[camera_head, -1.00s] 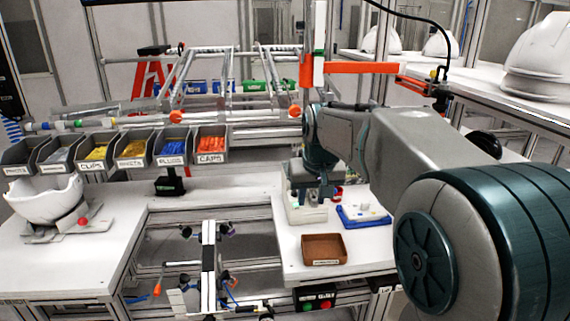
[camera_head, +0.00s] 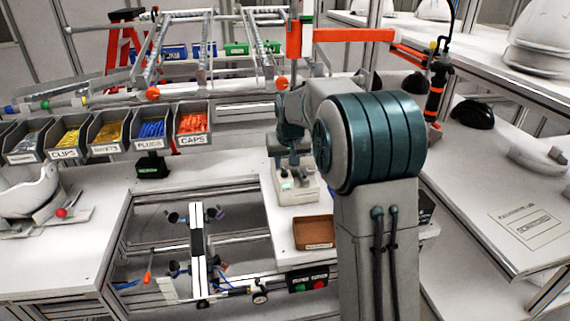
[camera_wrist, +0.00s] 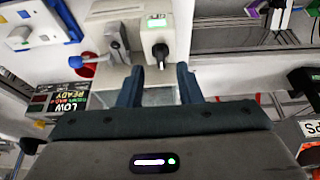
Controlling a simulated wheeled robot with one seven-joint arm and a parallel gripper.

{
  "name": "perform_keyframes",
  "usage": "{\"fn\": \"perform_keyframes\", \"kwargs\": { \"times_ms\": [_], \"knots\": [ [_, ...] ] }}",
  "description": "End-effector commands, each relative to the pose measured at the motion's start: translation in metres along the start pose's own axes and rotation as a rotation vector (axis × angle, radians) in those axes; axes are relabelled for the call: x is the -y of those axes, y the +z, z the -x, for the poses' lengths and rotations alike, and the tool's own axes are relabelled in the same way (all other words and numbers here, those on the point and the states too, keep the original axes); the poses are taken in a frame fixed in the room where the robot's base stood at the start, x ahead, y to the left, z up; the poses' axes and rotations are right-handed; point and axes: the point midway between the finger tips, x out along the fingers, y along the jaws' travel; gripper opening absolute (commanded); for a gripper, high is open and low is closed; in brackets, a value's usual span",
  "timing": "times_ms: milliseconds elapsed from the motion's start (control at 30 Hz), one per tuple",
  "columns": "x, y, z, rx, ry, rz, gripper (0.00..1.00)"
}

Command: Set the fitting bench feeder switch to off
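A pale box (camera_head: 297,192) with a small lit green display stands on the right part of the bench. It also shows in the wrist view (camera_wrist: 180,12), with a black rotary knob (camera_wrist: 160,52) below the display. No readable position marks show around the knob, so I cannot tell its setting. My gripper (camera_wrist: 159,70) is open and empty. Its two dark fingertips appear on either side of the knob's lower end in the wrist view; contact cannot be told. In the head view my gripper (camera_head: 290,160) is above the box, partly hidden by my arm.
A grey lever (camera_wrist: 117,42) stands left of the knob. A brown tray (camera_head: 314,232) sits in front of the box. A button unit (camera_head: 308,281) with green and red buttons hangs on the bench's front edge. Labelled bins (camera_head: 192,125) stand at the left.

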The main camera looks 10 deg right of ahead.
Motion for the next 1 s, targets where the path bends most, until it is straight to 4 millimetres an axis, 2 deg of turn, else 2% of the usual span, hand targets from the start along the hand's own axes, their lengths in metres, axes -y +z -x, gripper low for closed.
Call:
{"fn": "perform_keyframes", "kwargs": {
  "times_ms": [100,233,567,600,700,1000],
  "knots": [
    [0.001,0.0,-0.017,0.003,-0.001,0.001,0.32],
    [0.001,0.0,-0.028,0.001,-0.001,0.002,0.32],
    [0.002,0.0,-0.032,-0.001,-0.001,0.002,0.32],
    [0.002,0.0,-0.032,-0.001,-0.001,0.002,0.26],
    [0.002,0.0,-0.032,-0.001,-0.001,0.002,0.0],
    [0.002,0.0,-0.032,0.0,0.004,-0.008,0.0]
  ]
}}
